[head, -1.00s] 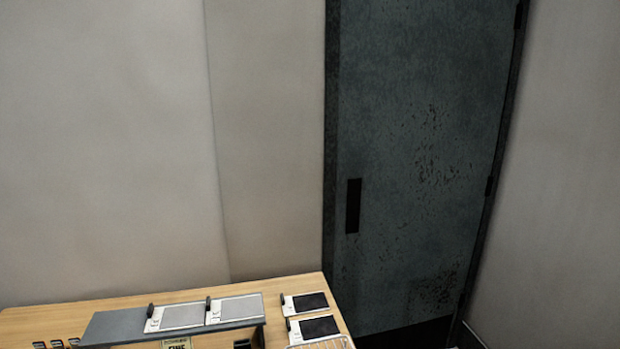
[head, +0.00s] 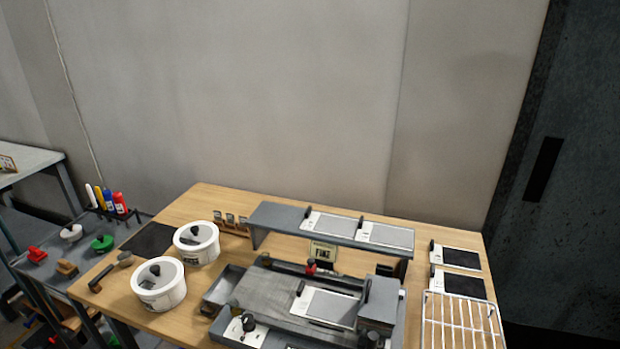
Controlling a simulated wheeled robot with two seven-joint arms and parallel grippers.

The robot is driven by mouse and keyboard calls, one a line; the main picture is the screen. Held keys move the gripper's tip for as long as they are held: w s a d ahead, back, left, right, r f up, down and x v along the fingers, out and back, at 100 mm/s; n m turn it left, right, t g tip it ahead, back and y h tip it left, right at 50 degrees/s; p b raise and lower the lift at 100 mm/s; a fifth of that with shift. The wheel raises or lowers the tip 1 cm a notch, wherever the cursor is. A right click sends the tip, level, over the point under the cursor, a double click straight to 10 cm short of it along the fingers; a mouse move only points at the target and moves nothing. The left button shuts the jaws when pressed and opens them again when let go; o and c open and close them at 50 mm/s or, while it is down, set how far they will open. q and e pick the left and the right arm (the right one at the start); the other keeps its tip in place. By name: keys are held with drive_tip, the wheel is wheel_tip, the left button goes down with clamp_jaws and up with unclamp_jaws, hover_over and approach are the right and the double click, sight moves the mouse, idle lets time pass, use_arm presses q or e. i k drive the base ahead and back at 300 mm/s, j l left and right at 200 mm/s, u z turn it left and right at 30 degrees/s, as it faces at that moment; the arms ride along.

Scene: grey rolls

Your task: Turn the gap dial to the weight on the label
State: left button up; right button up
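In the head view a grey machine (head: 270,300) stands on the wooden table. A white plate with a round black knob (head: 247,322) is on its front left and looks like a dial; its markings are too small to read. Another dark knob (head: 368,338) is at the front right. Neither of my grippers shows in the view.
Two white lidded tubs (head: 159,290) stand at the table's left. A wire rack (head: 460,325) and dark-topped panels (head: 460,258) are at the right. A side bench (head: 45,280) holds coloured tools. Bare tabletop (head: 185,325) shows between tubs and machine.

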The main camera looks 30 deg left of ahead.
sight(247, 319)
drive_tip(key=u, duration=1.35)
